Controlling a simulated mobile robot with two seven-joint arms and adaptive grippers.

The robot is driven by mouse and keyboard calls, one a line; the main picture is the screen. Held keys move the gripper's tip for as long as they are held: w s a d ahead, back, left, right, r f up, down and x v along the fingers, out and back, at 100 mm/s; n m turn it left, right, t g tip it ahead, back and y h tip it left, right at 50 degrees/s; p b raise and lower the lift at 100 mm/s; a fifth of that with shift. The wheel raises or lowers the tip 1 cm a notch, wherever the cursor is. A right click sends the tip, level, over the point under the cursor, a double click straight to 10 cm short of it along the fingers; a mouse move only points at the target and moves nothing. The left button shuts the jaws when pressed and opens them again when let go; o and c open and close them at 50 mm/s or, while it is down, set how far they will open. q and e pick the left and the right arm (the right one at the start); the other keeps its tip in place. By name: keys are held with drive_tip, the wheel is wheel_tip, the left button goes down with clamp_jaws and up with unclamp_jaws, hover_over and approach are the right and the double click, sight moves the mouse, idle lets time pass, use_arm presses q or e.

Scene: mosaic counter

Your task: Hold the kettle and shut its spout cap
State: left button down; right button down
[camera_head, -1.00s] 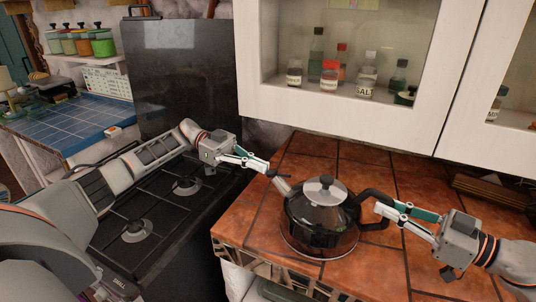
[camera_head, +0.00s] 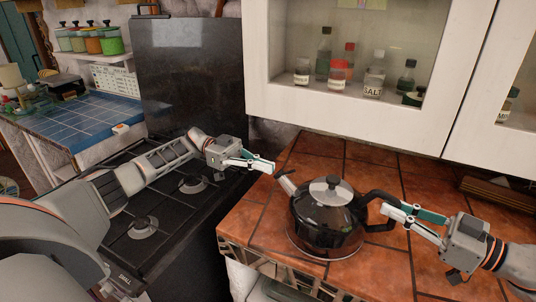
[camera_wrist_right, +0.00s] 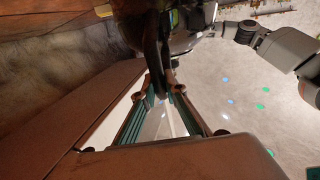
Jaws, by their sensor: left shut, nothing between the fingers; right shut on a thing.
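The black kettle (camera_head: 325,222) with a steel lid stands upright on the tiled counter. Its pale spout (camera_head: 287,185) points up and left. A small dark spout cap (camera_head: 280,173) shows at the spout tip; it is too small to tell how far it is open. My left gripper (camera_head: 272,167) is shut and empty, with its tips just above and left of the cap; I cannot tell whether they touch. My right gripper (camera_head: 386,209) is shut on the black kettle handle (camera_head: 378,196). The right wrist view shows the dark handle (camera_wrist_right: 152,45) between the fingers.
The orange tiled counter (camera_head: 385,275) is clear around the kettle. A white cupboard (camera_head: 345,112) with bottles hangs above and behind it. A black gas stove (camera_head: 165,210) lies under my left arm. A blue tiled surface (camera_head: 75,125) is at far left.

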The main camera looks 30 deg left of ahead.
use_arm(q)
drive_tip(key=a, duration=0.7)
drive_tip(key=shift+a, duration=0.15)
idle(0.3)
use_arm(e)
drive_tip(key=c, duration=2)
unclamp_jaws()
drive_tip(key=shift+d, duration=0.1)
